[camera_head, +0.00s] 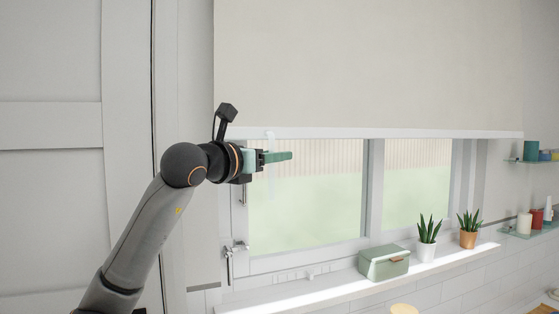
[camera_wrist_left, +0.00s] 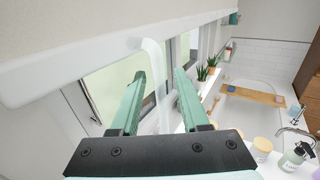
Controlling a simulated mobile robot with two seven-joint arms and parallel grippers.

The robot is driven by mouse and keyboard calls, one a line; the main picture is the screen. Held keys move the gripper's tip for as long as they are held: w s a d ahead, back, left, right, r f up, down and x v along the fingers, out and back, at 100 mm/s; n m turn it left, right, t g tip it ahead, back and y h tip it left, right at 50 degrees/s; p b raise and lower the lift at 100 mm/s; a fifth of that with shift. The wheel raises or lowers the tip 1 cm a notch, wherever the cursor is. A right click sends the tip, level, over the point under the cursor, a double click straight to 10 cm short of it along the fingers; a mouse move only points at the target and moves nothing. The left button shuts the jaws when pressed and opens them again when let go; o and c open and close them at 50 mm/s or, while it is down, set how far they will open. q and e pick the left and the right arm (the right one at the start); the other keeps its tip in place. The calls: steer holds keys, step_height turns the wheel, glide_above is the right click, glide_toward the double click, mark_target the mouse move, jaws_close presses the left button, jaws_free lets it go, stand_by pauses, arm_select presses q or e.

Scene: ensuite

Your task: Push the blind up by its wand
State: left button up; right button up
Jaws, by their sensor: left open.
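The blind (camera_head: 370,65) is a cream sheet over the upper part of the window, with a white bottom rail (camera_head: 400,133). Its pale, translucent wand (camera_head: 270,136) hangs from the left part of the rail, and partly hides behind my gripper in the head view. My left gripper (camera_head: 288,156), with green fingers, is open just below the rail, at the wand. In the left wrist view, the wand (camera_wrist_left: 156,65) hooks down from the rail and runs between the two open fingers (camera_wrist_left: 159,76); contact with either finger cannot be told. My right gripper is out of view.
A green box (camera_head: 384,264) and two potted plants (camera_head: 428,240) (camera_head: 469,230) stand on the windowsill. Shelves (camera_head: 530,234) hang at the right. The wrist view shows a bathtub (camera_wrist_left: 262,110) and a soap bottle (camera_wrist_left: 294,157).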

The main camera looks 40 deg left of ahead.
arm_select(q)
steer(key=s+d+b, duration=0.1)
steer(key=s+b, duration=0.1)
steer(key=s, duration=0.7)
steer(key=shift+s+b, duration=0.3)
steer(key=shift+s, duration=0.1)
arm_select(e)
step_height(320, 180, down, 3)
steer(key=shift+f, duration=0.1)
arm_select(q)
steer(key=shift+w+d, duration=0.1)
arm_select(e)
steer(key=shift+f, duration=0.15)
